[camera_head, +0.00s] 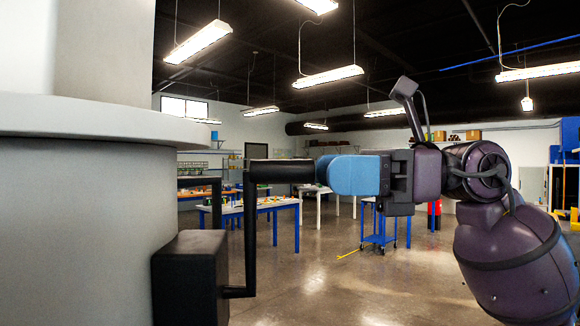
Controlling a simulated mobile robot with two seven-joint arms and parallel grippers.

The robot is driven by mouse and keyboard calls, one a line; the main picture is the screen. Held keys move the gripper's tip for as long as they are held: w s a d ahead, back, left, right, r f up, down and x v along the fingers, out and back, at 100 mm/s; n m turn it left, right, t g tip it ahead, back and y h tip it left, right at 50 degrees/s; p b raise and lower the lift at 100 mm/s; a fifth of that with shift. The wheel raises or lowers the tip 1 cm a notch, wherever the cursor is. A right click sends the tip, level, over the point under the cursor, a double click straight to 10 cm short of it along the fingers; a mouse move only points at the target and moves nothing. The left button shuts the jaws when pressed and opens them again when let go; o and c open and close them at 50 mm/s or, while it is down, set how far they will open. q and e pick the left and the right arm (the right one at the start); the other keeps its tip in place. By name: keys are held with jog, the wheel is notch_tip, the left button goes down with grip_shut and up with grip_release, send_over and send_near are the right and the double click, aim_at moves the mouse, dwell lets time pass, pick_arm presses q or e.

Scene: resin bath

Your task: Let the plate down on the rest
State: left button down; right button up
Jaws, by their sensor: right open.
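A black crank (250,240) sticks out from a dark box (190,278) on the side of a large grey round body (80,230) at the left. The crank's black grip (283,171) lies level and points right. My right gripper (324,172), with blue fingers, comes in from the right and is open at the grip's outer end. The near finger hides that end, so I cannot tell whether they touch. I cannot make out a plate or a rest for certain. My left gripper is not in view.
The grey body's wide rim (90,120) and pale upper part (105,50) fill the left side. Work tables (255,206) and a blue cart (379,238) stand farther back. The concrete floor (330,290) between is mostly clear.

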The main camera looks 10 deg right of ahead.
aim_at(290, 182)
jog(key=a, duration=0.5)
jog(key=shift+w+a+p, duration=0.2)
jog(key=shift+a+p, duration=0.15)
jog(key=shift+w+f, duration=0.1)
jog(key=shift+w, duration=0.05)
jog(key=c, duration=0.6)
grip_shut()
